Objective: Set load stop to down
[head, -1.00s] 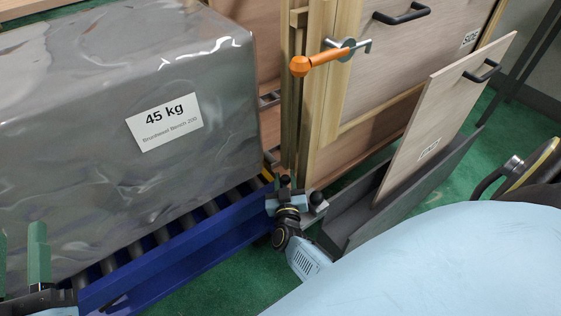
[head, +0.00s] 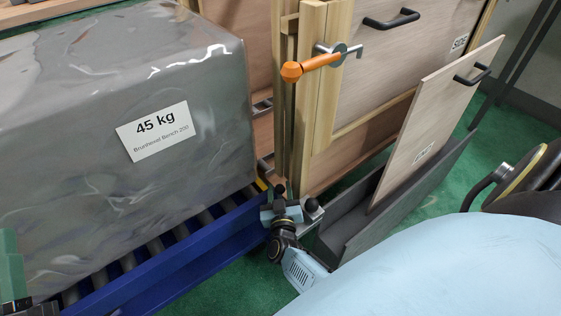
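No part labelled load stop is readable. At the right end of the blue roller conveyor (head: 165,270) a small yellow piece (head: 262,185) shows, partly hidden by my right gripper. My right gripper (head: 280,210) is at this conveyor corner, beside a black round knob (head: 311,205) on a small grey block. It is small and seen from above; whether its fingers are open, or touch the knob, cannot be told. My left gripper (head: 14,285) is cut off at the lower left edge; only a green upright piece and a dark body show.
A big grey wrapped load (head: 110,120) marked 45 kg sits on the conveyor. Behind stands a wooden frame with an orange handle (head: 308,67) and a door panel (head: 390,60). A loose panel (head: 425,130) leans in a dark grey tray (head: 350,235). Green floor is clear in places.

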